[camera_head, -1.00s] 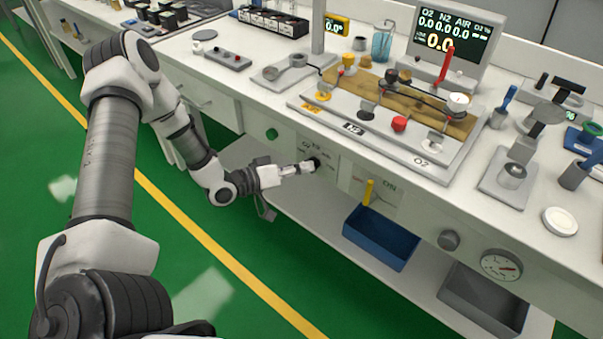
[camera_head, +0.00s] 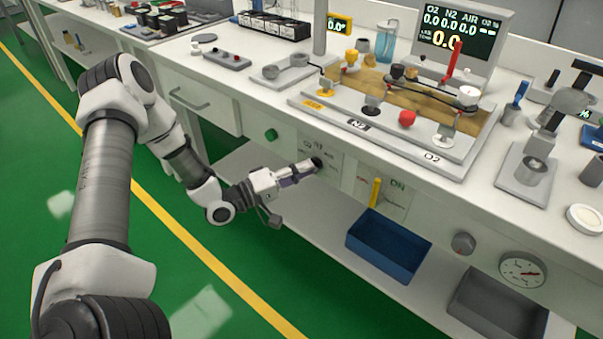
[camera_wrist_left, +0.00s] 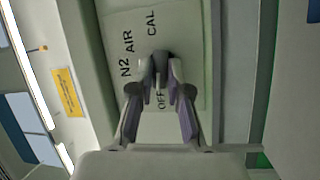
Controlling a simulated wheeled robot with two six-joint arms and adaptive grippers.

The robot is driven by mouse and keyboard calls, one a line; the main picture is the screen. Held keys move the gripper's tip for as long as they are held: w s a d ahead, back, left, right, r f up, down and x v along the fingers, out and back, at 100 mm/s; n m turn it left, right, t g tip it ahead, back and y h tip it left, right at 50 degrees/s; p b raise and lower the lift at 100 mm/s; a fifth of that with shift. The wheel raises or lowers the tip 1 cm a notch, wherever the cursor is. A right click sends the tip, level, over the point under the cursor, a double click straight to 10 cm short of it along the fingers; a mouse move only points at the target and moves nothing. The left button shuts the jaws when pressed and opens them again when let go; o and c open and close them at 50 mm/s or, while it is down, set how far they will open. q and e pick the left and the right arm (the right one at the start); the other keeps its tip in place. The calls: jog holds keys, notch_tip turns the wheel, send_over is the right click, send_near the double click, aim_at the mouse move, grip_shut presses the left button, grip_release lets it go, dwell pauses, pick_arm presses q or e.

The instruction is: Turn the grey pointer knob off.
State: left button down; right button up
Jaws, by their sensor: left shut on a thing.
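The grey pointer knob (camera_wrist_left: 161,62) is on a pale label plate with the words N2, AIR, CAL and OFF around it. In the wrist view the OFF word lies just below the knob, between my fingers. My left gripper (camera_wrist_left: 160,77) is shut on the knob, one finger on each side. The fingertips hide part of the knob, so I cannot tell exactly where its pointer aims. In the head view my left gripper (camera_head: 309,168) reaches the front panel, and the knob (camera_head: 317,162) shows as a small dark shape at its tips. My right gripper is out of view.
A green knob (camera_head: 271,134) is left of the label plate, and a yellow lever (camera_head: 375,191) is to its right. A blue bin (camera_head: 389,247) stands on the lower shelf. A grey knob (camera_head: 463,243) and a round gauge (camera_head: 523,270) are further right. The worktop overhangs above.

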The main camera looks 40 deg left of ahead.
pick_arm(q)
jog(key=shift+w+r, duration=0.1)
jog(key=shift+r, duration=0.05)
jog(key=c, duration=1.1)
grip_release()
jog(key=shift+c, duration=0.2)
jog(key=shift+w+d, duration=0.1)
jog(key=shift+d, duration=0.05)
jog(key=v, duration=0.7)
jog(key=shift+s, duration=0.25)
